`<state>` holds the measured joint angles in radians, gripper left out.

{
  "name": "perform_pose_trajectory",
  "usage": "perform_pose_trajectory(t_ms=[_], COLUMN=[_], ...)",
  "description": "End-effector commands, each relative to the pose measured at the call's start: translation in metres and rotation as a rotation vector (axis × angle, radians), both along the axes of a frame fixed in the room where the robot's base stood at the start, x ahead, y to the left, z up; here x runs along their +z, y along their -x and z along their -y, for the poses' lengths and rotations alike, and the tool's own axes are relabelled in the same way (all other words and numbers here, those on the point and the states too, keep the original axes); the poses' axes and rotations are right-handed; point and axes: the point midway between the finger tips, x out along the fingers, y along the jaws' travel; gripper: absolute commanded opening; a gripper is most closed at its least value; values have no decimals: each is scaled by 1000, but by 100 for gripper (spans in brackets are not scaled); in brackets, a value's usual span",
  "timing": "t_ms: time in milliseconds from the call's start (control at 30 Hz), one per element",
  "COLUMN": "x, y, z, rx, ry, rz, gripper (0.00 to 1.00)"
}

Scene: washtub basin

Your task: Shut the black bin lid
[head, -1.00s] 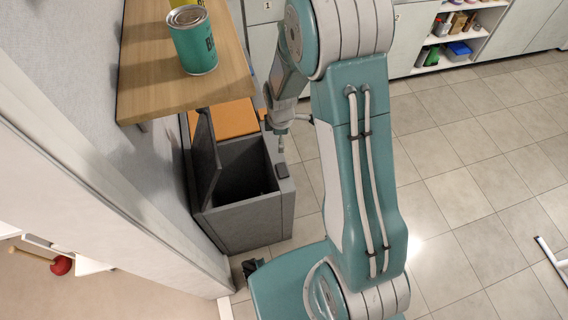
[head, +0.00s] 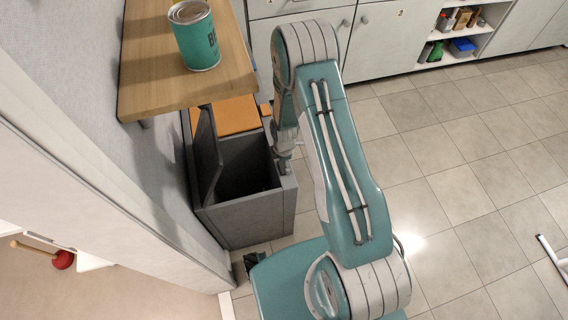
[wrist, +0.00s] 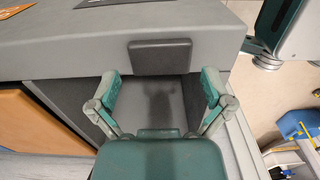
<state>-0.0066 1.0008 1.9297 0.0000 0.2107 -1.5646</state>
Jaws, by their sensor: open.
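The black bin (head: 240,215) stands against the wall in the head view, a dark grey box with its dark interior showing. Its lid (head: 207,155) is open, standing steeply on the wall side. My gripper (head: 286,168) is at the bin's right rim, on the side away from the lid, partly hidden by my arm. In the wrist view my gripper (wrist: 160,95) is open, its two fingers spread and nothing between them. A dark rectangular block (wrist: 160,57) on a grey edge lies just past the fingertips. I cannot tell whether the fingers touch anything.
A wooden shelf (head: 160,60) with a teal can (head: 196,40) overhangs the area behind the bin. An orange-topped unit (head: 238,115) adjoins the bin. Cabinets (head: 385,40) line the back.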

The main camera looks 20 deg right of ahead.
Motion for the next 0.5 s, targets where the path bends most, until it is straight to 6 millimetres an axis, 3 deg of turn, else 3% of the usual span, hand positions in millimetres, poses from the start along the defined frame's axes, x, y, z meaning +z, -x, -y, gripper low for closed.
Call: perform_pose_trajectory(t_ms=[167,433,467,500], x=[-14,-15,-15,-15], y=[0,0,0,0], z=[0,0,0,0], rx=[0,0,0,0], ry=[0,0,0,0], rz=[-1,0,0,0], gripper=[100,100,96,78])
